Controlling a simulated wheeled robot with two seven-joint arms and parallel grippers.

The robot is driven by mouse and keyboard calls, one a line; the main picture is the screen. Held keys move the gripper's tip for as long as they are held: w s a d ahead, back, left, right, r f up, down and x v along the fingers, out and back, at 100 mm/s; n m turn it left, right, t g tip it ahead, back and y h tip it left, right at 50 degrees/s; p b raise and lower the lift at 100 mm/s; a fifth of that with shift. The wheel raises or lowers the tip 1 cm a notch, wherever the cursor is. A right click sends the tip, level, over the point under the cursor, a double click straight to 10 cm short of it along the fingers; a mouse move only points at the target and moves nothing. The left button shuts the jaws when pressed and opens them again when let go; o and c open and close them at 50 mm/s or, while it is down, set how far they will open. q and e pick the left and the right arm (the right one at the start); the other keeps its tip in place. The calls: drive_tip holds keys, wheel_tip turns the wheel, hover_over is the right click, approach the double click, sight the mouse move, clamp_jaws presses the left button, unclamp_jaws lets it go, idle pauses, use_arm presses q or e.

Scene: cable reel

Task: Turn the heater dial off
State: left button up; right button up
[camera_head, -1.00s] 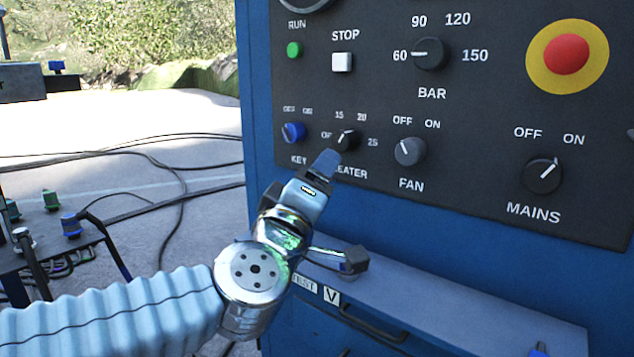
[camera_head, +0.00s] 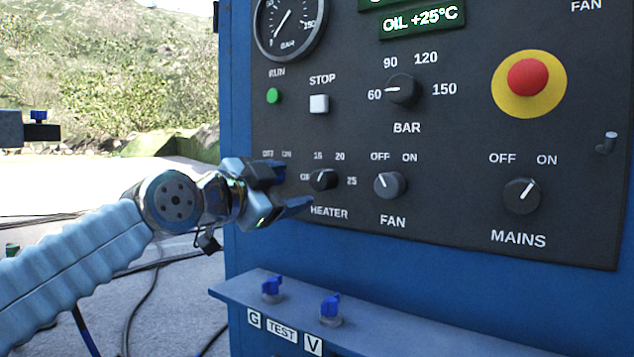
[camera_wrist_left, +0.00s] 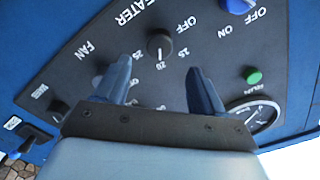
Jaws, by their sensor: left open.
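The heater dial (camera_head: 323,180) is a small round black knob on the dark panel, with a white pointer line. Its pointer is up and to the right, towards the 15–20 marks, away from OFF. My left gripper (camera_head: 298,187) is open and empty just left of the dial in the head view, one finger higher and one lower. In the left wrist view the heater dial (camera_wrist_left: 159,45) appears between and beyond the two spread fingertips (camera_wrist_left: 160,65). I see no contact. My right gripper is not in view.
The fan dial (camera_head: 389,185) is close right of the heater dial. The bar dial (camera_head: 402,89), stop button (camera_head: 319,104) and green run light (camera_head: 273,96) are above. The mains dial (camera_head: 521,196) is farther right. A ledge (camera_head: 400,331) with blue-handled valves (camera_head: 330,308) sticks out below.

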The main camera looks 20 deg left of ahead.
sight(318, 181)
use_arm(q)
drive_tip(key=p+x, duration=0.1)
drive_tip(key=x, duration=0.7)
drive_tip(key=shift+w+d, duration=0.15)
drive_tip(key=shift+w, duration=0.25)
drive_tip(key=shift+c, duration=0.4)
drive_tip(key=c, duration=1)
